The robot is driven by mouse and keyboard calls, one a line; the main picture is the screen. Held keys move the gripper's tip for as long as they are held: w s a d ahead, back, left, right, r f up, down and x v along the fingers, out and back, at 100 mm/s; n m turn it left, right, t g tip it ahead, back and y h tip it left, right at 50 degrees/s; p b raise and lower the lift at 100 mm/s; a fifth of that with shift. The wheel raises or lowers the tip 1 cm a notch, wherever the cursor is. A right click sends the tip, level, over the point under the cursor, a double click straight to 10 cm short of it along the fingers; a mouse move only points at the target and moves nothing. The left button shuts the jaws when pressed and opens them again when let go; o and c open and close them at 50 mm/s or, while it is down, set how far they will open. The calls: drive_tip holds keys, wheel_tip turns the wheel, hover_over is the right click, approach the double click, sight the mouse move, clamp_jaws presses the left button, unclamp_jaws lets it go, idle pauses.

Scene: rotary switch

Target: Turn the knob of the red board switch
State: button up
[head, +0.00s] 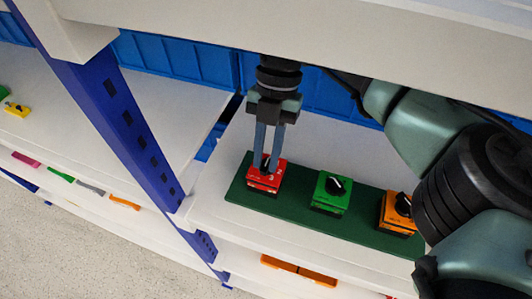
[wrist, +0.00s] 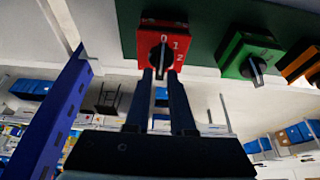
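The red board switch (head: 264,180) sits at the left end of a dark green board on the shelf. In the wrist view the red switch (wrist: 150,42) shows the marks 0, 1 and 2 and a black knob (wrist: 162,58) with a light pointer line running toward my gripper. My gripper (head: 266,165) points down from above. Its two fingers stand apart, with tips on either side of the knob. In the wrist view the gripper (wrist: 161,76) shows small gaps beside the knob; whether either finger touches it is unclear. Part of the knob is hidden by the fingers in the head view.
A green switch (head: 330,192) and an orange switch (head: 399,212) stand to the right on the green board (head: 298,209). A blue post (head: 125,125) rises at the left. A white shelf beam (head: 330,38) crosses above. Blue bins (head: 180,58) stand behind.

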drive_tip(key=shift+o, duration=1.4)
drive_tip(key=shift+f, duration=0.1)
